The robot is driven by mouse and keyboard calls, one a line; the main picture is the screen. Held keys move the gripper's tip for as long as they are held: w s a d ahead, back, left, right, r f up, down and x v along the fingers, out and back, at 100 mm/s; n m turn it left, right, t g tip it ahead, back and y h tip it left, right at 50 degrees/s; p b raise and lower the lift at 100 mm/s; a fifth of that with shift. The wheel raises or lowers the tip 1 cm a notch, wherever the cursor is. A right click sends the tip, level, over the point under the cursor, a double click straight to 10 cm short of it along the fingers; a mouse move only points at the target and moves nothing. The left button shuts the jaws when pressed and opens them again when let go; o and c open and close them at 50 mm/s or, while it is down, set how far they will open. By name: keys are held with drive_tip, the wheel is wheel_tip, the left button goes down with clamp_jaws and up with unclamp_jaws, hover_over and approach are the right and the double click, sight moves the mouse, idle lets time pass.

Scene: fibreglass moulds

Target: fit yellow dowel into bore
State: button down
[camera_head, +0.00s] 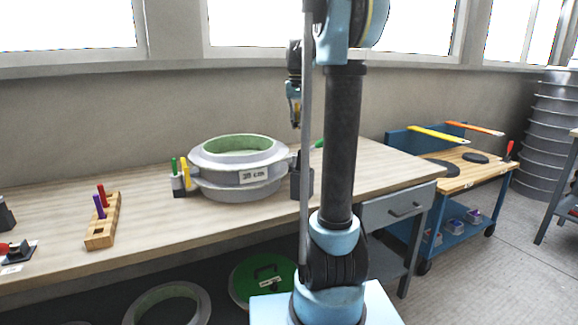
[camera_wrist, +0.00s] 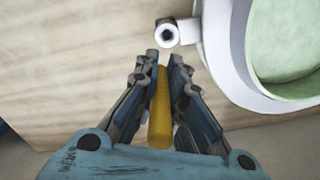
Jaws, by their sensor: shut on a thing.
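The yellow dowel (camera_wrist: 159,112) lies between the two fingers of my gripper (camera_wrist: 162,60) in the wrist view, its length running along the fingers. My gripper is shut on it. In the head view my gripper (camera_head: 294,112) points down above the bench, near the right side of the mould; the dowel cannot be made out clearly there. In the wrist view a pale round collar with a dark bore (camera_wrist: 167,33) sits beside the mould's flange, just beyond the fingertips. The dowel is apart from the bore. The collar cannot be made out in the head view.
A grey ring mould (camera_head: 237,178) with a green inside stands on the wooden bench (camera_head: 140,220). Green and yellow upright pieces (camera_head: 180,175) stand at its left. A wooden block (camera_head: 103,225) holds red and purple pegs. A dark holder (camera_head: 302,184) stands right of the mould.

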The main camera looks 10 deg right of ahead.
drive_tip(key=shift+s+a+f, duration=0.2)
drive_tip(key=shift+s+f, duration=0.05)
drive_tip(key=shift+f, duration=1.3)
drive_tip(key=shift+s+a+f, duration=0.15)
drive_tip(key=shift+s+f, duration=0.05)
drive_tip(key=shift+f, duration=1.4)
drive_tip(key=shift+s+a+f, duration=0.2)
drive_tip(key=shift+s+f, duration=0.05)
drive_tip(key=shift+f, duration=1.3)
drive_tip(key=shift+f, duration=0.6)
drive_tip(key=c, duration=1.7)
unclamp_jaws()
wheel_tip(320, 180, up, 13)
drive_tip(key=shift+r, duration=0.1)
